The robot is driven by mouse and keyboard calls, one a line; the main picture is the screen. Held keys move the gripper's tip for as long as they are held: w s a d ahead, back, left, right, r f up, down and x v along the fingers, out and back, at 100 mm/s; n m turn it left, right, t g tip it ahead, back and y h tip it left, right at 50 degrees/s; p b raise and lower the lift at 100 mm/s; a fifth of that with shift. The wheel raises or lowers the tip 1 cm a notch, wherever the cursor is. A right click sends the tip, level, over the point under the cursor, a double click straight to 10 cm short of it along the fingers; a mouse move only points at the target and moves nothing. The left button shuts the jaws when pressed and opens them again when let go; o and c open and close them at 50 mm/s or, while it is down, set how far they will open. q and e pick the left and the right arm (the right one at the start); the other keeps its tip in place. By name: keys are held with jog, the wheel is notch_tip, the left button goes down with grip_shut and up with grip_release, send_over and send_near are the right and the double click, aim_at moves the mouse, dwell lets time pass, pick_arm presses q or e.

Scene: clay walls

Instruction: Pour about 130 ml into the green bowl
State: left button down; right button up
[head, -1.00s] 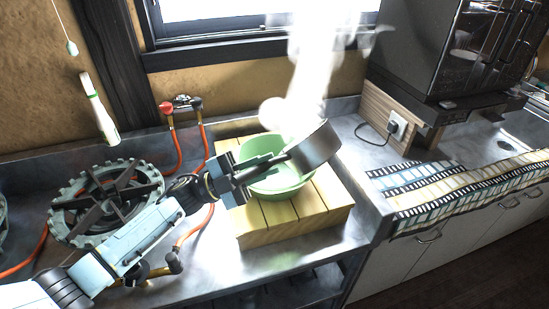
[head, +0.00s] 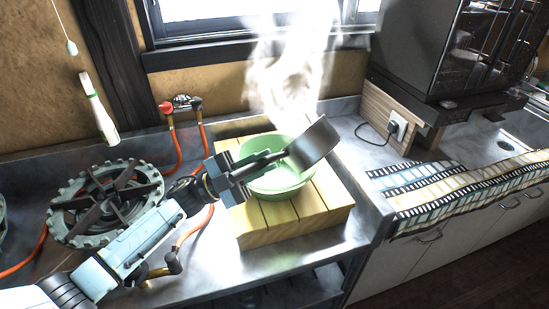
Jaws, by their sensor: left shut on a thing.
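The green bowl (head: 277,189) stands on a slatted wooden stand (head: 262,222) on the metal counter. My left gripper (head: 236,176) comes in from the left and is shut on the handle of a dark saucepan (head: 317,146). The pan is held over the right side of the bowl, steeply tilted with its dark outer side toward the camera. White steam rises above the pan and bowl. Any liquid stream and the level in the bowl cannot be made out. My right gripper is not in view.
A gas burner (head: 104,199) with orange hoses is left of the stand. A dark oven (head: 445,45) stands on a wooden shelf at the right, beside a socket (head: 397,128). A patterned cloth (head: 460,185) lies over the right counter. A white bottle-like object (head: 103,115) hangs at the left.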

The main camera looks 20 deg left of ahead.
pick_arm(q)
jog(key=shift+w+a+f+n+t+h+b, duration=0.15)
jog(key=shift+a+f+n+t+h+b, duration=0.25)
jog(key=shift+n+t+b, duration=0.45)
dwell(0.3)
jog(key=shift+r+m+g+p, duration=0.25)
jog(key=shift+g+p, duration=0.1)
jog(key=shift+p, duration=0.05)
jog(key=shift+d+r+m+g+y+p, duration=0.4)
jog(key=shift+r+m+g+p, duration=0.3)
jog(key=shift+p, duration=0.25)
jog(key=m+p, duration=0.1)
jog(key=d+m+g+y, duration=0.1)
jog(key=s+d+m+g+p, duration=0.1)
jog(key=shift+f+y+p, duration=0.25)
jog(key=shift+y+p, duration=0.05)
jog(key=shift+p, duration=0.05)
jog(key=shift+s+d+f+m+g+y+p, duration=0.1)
jog(key=shift+s+d+m+g+y+p, duration=0.2)
jog(key=shift+d+p, duration=0.35)
jog(key=shift+s+d+f+m+g+y+p, duration=0.15)
jog(key=shift+d+m+y+p, duration=0.25)
jog(key=shift+d+p, duration=0.2)
jog(key=shift+s+d+f+m+g+y+p, duration=0.1)
jog(key=shift+s+d+m+g+y+p, duration=0.2)
jog(key=shift+d+p, duration=0.35)
jog(key=shift+w+a, duration=0.1)
